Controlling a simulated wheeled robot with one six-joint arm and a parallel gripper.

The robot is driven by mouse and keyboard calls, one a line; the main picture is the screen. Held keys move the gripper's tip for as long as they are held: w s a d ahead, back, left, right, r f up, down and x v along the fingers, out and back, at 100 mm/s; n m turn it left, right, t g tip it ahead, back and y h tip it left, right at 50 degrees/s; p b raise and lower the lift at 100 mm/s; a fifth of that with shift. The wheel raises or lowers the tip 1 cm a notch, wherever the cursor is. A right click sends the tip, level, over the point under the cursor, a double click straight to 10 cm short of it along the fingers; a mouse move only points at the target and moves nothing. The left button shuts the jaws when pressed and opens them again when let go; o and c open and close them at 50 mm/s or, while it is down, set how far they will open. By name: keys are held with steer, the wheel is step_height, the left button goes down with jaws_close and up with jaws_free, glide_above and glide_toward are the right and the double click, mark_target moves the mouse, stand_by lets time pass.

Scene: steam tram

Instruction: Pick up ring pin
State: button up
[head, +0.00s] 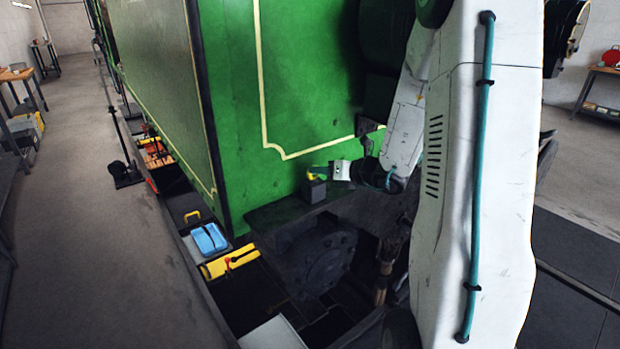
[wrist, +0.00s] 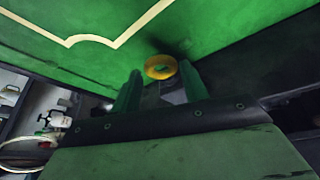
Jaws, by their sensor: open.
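The ring pin (wrist: 160,67) shows in the wrist view as a yellow ring just beyond and between the two green fingertips. A small part of it shows yellow in the head view (head: 316,178), above a small dark grey block (head: 314,191) on the ledge. My gripper (wrist: 160,75) is open, with one finger on each side of the line to the ring. I cannot tell whether a finger touches it. The pin's lower part is mostly hidden. In the head view my gripper (head: 322,171) is small, beside the block, in front of the green tram wall.
The green tram body (head: 225,120) with cream lines stands close behind the ledge (head: 285,215). A stand (head: 124,172) is on the open floor at left.

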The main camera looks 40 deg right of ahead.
mark_target(314, 180)
steer(key=x, duration=0.4)
steer(key=shift+r, duration=0.15)
steer(key=c, duration=0.7)
steer(key=shift+r, duration=0.1)
